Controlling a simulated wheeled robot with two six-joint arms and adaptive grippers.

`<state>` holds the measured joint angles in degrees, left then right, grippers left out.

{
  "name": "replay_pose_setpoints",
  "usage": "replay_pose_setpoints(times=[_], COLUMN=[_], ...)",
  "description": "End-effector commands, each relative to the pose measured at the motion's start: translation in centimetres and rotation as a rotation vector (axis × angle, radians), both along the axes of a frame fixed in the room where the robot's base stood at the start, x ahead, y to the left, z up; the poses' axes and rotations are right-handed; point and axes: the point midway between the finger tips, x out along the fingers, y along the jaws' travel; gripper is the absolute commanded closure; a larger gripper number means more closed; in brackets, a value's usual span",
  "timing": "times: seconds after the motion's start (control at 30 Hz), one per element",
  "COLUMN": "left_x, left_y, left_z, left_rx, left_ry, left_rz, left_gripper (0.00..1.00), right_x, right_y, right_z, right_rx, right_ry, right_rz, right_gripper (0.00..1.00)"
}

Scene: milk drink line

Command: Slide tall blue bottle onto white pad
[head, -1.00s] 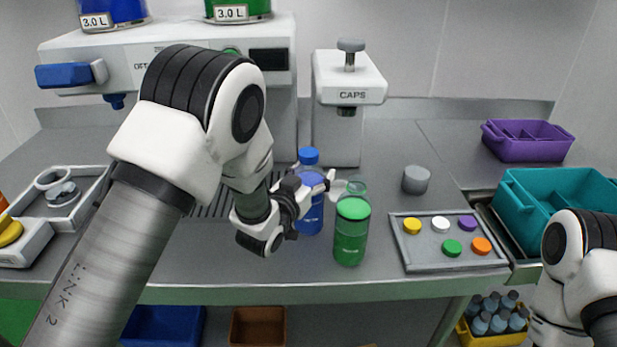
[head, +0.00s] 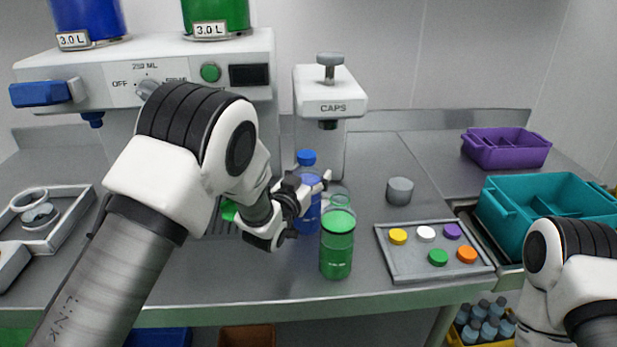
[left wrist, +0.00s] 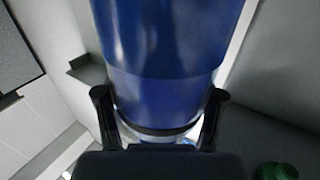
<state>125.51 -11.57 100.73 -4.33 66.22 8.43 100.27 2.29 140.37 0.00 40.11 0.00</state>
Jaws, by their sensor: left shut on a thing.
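The tall blue bottle (head: 308,222) with a blue cap stands upright on the grey counter, in front of the caps machine (head: 330,100). My left gripper (head: 312,190) is shut around its upper body. In the left wrist view the blue bottle (left wrist: 168,60) fills the middle, with one dark finger of my gripper (left wrist: 160,115) on each side. I cannot pick out the white pad; the bottle, gripper and machine may hide it. My right arm shows at the lower right of the head view, but its gripper does not.
A green bottle (head: 337,250) stands close in front and to the right of the blue bottle. A grey cylinder (head: 399,191) and a tray (head: 400,268) of coloured caps are farther right. Teal (head: 545,205) and purple (head: 506,148) crates stand beyond. The dispenser (head: 180,70) is behind my left arm.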

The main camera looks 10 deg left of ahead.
Motion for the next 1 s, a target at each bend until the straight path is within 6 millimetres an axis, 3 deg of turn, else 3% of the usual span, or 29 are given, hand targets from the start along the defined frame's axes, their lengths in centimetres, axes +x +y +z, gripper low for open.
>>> replay_pose_setpoints(times=[0.6, 1.0], left_x=[5.5, 6.2], left_y=[-2.1, -2.3], left_z=[0.2, 0.2], left_rx=[-0.001, -0.001], left_ry=[-0.005, -0.005], left_rz=[0.0, -0.001], left_gripper=[0.94, 0.94], right_x=[0.0, 0.0], right_y=[0.0, 0.0], right_z=[-1.5, -1.7], right_rx=[0.0, 0.0], right_ry=[0.0, 0.0], right_rz=[0.0, 0.0], right_gripper=[0.38, 0.38])
